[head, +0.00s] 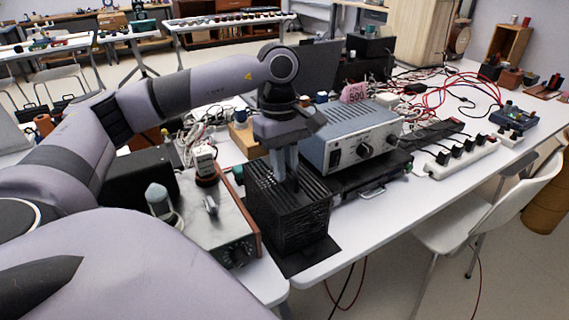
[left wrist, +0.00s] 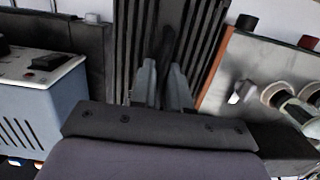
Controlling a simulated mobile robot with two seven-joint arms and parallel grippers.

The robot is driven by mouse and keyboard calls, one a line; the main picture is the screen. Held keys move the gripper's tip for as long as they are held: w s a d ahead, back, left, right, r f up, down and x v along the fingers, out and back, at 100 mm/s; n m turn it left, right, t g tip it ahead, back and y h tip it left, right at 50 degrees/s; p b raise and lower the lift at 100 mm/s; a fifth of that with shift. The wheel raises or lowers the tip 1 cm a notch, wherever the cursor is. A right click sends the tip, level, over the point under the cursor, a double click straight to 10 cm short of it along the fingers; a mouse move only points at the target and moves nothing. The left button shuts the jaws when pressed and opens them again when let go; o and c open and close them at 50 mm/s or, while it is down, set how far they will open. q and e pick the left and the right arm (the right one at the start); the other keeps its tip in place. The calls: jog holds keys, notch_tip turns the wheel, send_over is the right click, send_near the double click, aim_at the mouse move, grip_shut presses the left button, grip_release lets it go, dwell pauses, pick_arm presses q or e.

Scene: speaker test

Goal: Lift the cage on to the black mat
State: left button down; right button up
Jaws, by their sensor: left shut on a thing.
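The cage (head: 288,222) is a black slatted box near the front edge of the white table in the head view. Its dark top bars fill the upper middle of the left wrist view (left wrist: 194,45). The black mat (head: 312,260) shows as a dark flat patch around the cage's lower front; the rest is hidden under the cage. I cannot tell whether the cage touches the mat or hangs just above it. My left gripper (head: 284,172) points down at the cage's top, its fingers (left wrist: 163,88) shut on a dark bar there. My right gripper is not in view.
A metal-topped device with a wooden side (head: 213,222) stands close left of the cage. A grey-blue instrument with knobs (head: 352,140) stands close behind right. A white power strip (head: 462,158) lies farther right. The table front (head: 375,215) right of the cage is clear.

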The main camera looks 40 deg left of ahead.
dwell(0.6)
pick_arm(q)
jog(key=shift+f+b, duration=0.35)
jog(key=shift+f, duration=0.05)
jog(key=c, duration=1)
grip_release()
jog(key=shift+c, duration=0.2)
jog(key=r, duration=0.6)
jog(key=shift+w+a+p, duration=0.1)
jog(key=shift+a+p, duration=0.2)
jog(key=shift+p, duration=0.05)
jog(key=shift+a+r, duration=0.1)
jog(key=shift+r, duration=0.5)
